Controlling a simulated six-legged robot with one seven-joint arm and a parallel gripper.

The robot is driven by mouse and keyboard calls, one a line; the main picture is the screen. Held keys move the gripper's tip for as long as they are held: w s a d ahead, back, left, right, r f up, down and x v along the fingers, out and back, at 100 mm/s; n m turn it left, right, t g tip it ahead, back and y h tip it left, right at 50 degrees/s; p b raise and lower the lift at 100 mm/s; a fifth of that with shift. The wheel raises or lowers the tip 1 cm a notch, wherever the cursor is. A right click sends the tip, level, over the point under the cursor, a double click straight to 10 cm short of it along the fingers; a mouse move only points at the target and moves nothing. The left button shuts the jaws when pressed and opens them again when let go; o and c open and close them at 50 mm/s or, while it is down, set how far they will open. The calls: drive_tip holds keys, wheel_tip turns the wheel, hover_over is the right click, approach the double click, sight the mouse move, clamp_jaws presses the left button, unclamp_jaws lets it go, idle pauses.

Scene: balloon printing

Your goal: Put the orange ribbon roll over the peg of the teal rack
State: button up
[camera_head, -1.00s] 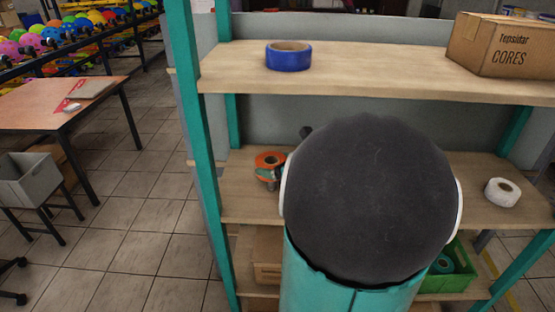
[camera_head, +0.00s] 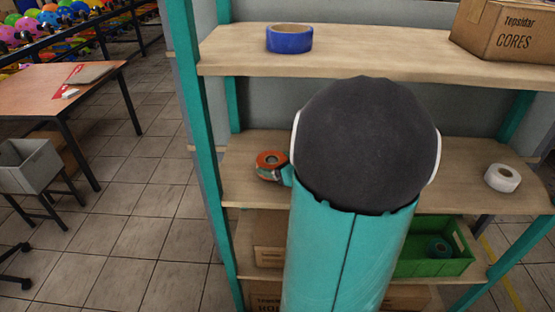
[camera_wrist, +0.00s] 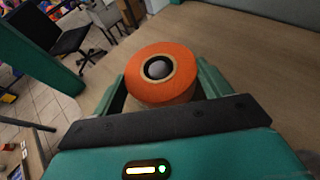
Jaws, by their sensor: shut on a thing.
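The orange ribbon roll (camera_wrist: 163,74) lies face up between the two teal fingers of my gripper (camera_wrist: 165,92) in the wrist view. My gripper is shut on its sides. A dark grey rounded end, which looks like the peg (camera_wrist: 158,69), shows inside the roll's hole; how far it passes through is hidden. In the head view the roll (camera_head: 270,160) is at the left of the middle shelf of the teal rack (camera_head: 190,110), beside my arm. My arm hides most of my gripper there, and I cannot tell whether the roll touches the shelf.
A blue roll (camera_head: 289,40) and a cardboard box (camera_head: 505,32) stand on the top shelf. A white roll (camera_head: 503,177) lies at the right of the middle shelf. A green crate (camera_head: 430,264) is below. The rack's left post stands close to the orange roll.

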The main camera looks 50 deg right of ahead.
drive_tip(key=shift+f, duration=0.2)
drive_tip(key=o, duration=1.1)
drive_tip(key=shift+c, duration=0.2)
drive_tip(key=shift+s, duration=0.1)
drive_tip(key=v, duration=1.3)
drive_tip(key=shift+s+r, duration=0.1)
drive_tip(key=shift+s, duration=0.2)
